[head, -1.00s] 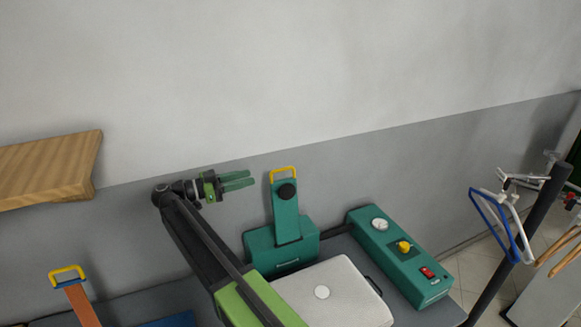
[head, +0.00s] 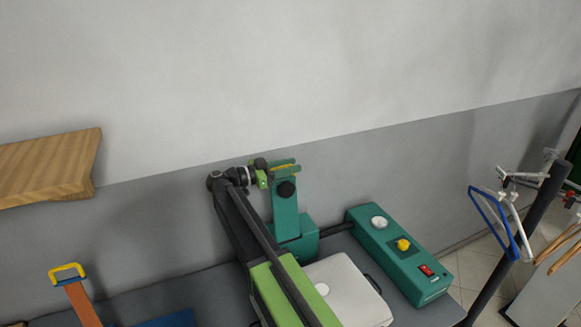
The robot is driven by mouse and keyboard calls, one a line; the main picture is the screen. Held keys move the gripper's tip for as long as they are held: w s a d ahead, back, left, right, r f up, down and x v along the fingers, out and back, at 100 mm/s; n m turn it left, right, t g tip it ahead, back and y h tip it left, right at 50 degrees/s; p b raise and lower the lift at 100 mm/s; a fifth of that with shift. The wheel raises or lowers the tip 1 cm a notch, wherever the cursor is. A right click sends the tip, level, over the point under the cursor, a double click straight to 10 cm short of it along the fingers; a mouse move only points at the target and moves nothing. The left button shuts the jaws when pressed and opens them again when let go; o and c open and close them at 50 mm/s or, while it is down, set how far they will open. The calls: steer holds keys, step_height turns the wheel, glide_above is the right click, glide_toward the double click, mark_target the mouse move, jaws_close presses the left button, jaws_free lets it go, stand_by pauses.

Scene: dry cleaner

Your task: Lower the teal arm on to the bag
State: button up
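The teal arm (head: 285,212) stands upright from its teal base (head: 306,242), with a black knob near its top and a yellow handle (head: 287,168) at its upper end. My gripper (head: 285,167) is at this handle, its green fingers overlapping it. A little yellow shows between the fingers, but whether they are closed on it is unclear. A pale, flat thing with a round white disc, which looks like the bag (head: 352,292), lies in front of the teal base. My forearm hides its left part.
A teal control box (head: 405,268) with a gauge, yellow knob and red switch stands right of the bag. An orange arm with a yellow handle (head: 67,272) stands at lower left. A wooden shelf (head: 45,168) juts from the wall. A dark rack pole (head: 520,240) with hangers is at right.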

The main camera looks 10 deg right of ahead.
steer(key=shift+c, duration=0.4)
jaws_close()
steer(key=shift+r, duration=0.1)
stand_by(0.7)
